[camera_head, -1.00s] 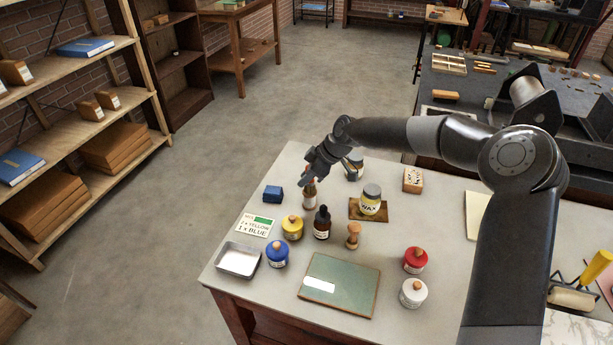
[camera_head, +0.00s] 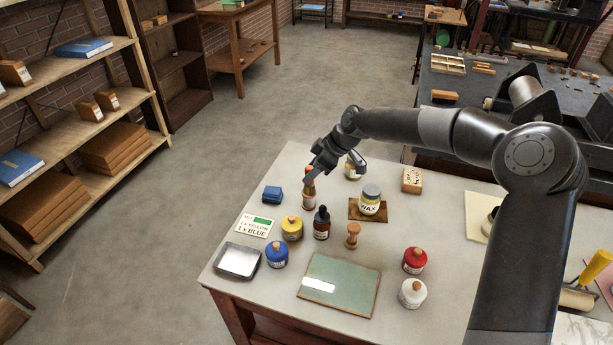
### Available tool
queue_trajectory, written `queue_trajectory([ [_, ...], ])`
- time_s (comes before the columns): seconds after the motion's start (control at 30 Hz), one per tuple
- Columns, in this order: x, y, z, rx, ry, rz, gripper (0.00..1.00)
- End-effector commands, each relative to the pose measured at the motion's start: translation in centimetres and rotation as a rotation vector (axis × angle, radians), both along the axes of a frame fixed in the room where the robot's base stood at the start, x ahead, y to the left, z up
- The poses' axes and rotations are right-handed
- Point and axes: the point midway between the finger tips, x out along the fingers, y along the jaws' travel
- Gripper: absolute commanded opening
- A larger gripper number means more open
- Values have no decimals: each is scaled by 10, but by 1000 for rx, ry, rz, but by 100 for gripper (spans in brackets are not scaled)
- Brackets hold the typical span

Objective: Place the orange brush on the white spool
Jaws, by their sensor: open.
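I cannot pick out the orange brush for certain. An orange-brown block (camera_head: 445,95) lies on the dark table at the back right and may be it. No thing is clearly a white spool; a pale rounded thing (camera_head: 492,222), partly hidden by my arm, sits at the right on a cream pad. My gripper (camera_head: 337,172) is open above the far left part of the light table. It is just right of a small bottle (camera_head: 308,201) with an orange-brown top, and close to a pale jar (camera_head: 352,175) behind it. I cannot tell whether a finger touches either.
On the light table (camera_head: 225,283) stand a dropper bottle (camera_head: 321,226), a wax jar (camera_head: 370,204), a wooden-handled tool (camera_head: 352,237), several colored-lid jars, a metal tray (camera_head: 238,274) and a green board (camera_head: 345,272). A yellow-handled roller (camera_head: 595,268) is at the right.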

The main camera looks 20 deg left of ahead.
Motion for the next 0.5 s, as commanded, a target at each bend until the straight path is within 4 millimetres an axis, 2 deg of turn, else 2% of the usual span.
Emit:
queue_trajectory([
  [0.03, 2, -8, 11, 0, -4, -4, 44],
  [0.2, 3, -27, 41, 0, -3, -2, 44],
  [0.33, 4, -38, 58, 0, -1, -2, 44],
  [0.5, 4, -45, 69, 0, 0, 0, 44],
])
